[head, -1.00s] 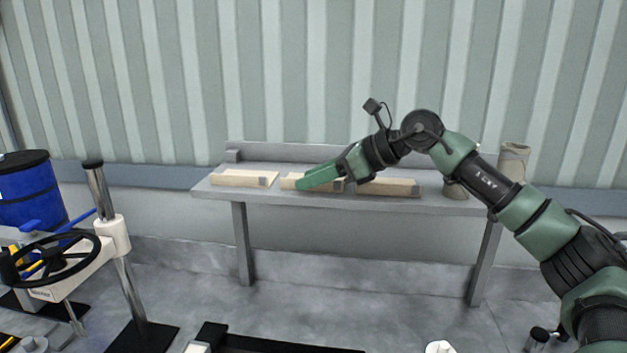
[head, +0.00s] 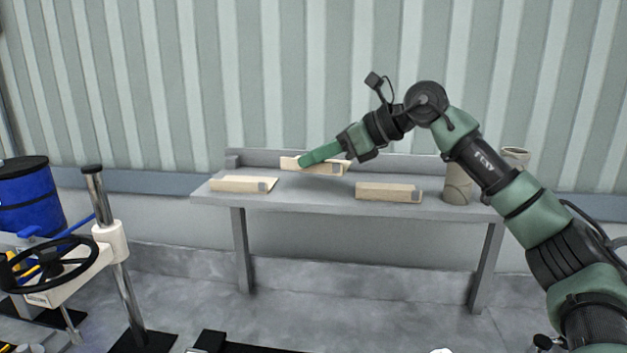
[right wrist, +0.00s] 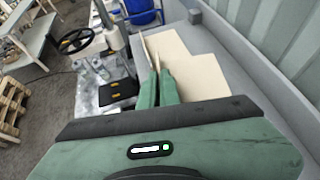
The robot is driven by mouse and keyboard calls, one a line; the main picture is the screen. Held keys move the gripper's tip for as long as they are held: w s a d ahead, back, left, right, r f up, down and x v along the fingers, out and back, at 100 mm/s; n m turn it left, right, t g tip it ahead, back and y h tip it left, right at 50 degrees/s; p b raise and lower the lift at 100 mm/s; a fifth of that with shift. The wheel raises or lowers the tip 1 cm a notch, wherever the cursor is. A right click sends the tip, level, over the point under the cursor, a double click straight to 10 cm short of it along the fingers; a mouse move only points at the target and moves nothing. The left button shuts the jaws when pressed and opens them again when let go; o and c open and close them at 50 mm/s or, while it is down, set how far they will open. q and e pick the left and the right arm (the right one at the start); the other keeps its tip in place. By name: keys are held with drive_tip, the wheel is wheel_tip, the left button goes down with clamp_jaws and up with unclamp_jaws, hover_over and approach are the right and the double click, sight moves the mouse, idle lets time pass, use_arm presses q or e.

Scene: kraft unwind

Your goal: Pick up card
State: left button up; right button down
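The left card (head: 240,184) and the right card (head: 385,193) lie on the grey bench (head: 300,200). My right gripper (head: 308,160) is shut on the middle card (head: 328,167) and holds it above the bench, near its back edge. In the right wrist view, the green fingers (right wrist: 158,88) are close together with a thin tan edge between them. A broad tan surface (right wrist: 192,68) lies beside the fingers. My left gripper is not in view.
Tan tubes (head: 457,186) stand at the bench's right end, partly behind my right arm. A low raised strip (head: 390,162) runs along the back of the bench by the wall. A handwheel stand (head: 118,240) and a blue drum (head: 28,195) are at the left.

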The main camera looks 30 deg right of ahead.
wheel_tip(320, 180, up, 15)
drive_tip(key=shift+f, duration=0.15)
